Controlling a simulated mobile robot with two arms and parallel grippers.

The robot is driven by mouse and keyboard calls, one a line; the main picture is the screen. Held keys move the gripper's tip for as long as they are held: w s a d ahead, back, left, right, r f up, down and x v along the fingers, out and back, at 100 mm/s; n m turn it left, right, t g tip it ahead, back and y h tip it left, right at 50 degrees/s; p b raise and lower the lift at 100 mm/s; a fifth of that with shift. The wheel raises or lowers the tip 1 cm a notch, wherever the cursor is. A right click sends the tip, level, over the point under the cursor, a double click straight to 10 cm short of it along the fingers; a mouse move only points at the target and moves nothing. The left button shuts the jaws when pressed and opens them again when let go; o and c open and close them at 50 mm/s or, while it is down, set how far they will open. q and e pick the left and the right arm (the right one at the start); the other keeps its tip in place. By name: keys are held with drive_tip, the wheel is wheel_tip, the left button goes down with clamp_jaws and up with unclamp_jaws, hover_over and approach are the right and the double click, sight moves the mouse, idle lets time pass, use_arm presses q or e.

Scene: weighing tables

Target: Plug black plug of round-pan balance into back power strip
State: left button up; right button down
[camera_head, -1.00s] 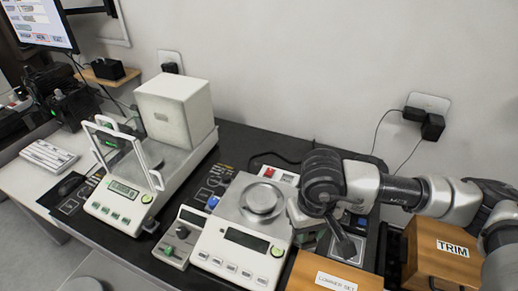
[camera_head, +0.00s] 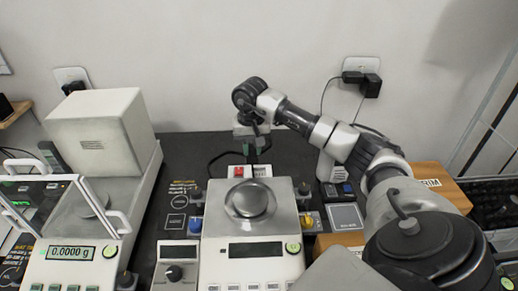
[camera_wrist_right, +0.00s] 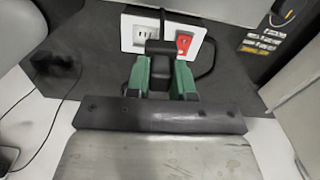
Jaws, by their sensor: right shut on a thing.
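The round-pan balance (camera_head: 218,262) stands in the middle of the dark table in the head view. Behind it lies the white back power strip (camera_head: 262,171) with a red switch; in the right wrist view the strip (camera_wrist_right: 133,42) shows its sockets beside the red switch. My right gripper (camera_wrist_right: 158,80) is shut on the black plug (camera_wrist_right: 158,62), held between its green fingers at the edge of the strip. In the head view the right gripper (camera_head: 256,143) is above and behind the strip. I cannot tell whether the plug's pins are in a socket. My left gripper is not in view.
A balance with a glass draft shield (camera_head: 70,210) stands at left. A wall outlet (camera_head: 361,68) with black adapters is behind my right arm. A wooden box (camera_head: 436,183) is at right. A black cable (camera_head: 217,158) lies left of the strip.

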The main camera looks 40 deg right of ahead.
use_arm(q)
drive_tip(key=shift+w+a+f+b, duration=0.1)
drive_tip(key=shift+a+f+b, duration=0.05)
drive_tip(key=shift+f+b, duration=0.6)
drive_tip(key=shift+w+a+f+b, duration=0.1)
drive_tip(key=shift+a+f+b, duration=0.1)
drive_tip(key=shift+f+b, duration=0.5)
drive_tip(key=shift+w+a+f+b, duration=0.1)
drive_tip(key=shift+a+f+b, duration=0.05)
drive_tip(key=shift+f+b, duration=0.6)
use_arm(e)
drive_tip(key=shift+m, duration=0.4)
drive_tip(key=shift+w+d+f, duration=0.1)
drive_tip(key=shift+d+f, duration=0.45)
drive_tip(key=shift+f, duration=0.5)
drive_tip(key=shift+s+d+f, duration=0.1)
drive_tip(key=shift+d+f, duration=0.4)
drive_tip(key=shift+f, duration=0.55)
drive_tip(key=shift+w+d+f, duration=0.1)
drive_tip(key=shift+d+f, duration=0.45)
drive_tip(key=shift+f, duration=0.5)
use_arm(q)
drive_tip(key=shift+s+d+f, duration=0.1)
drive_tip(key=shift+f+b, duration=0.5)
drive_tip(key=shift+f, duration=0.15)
use_arm(e)
drive_tip(key=shift+f, duration=0.9)
drive_tip(key=c, duration=0.9)
unclamp_jaws()
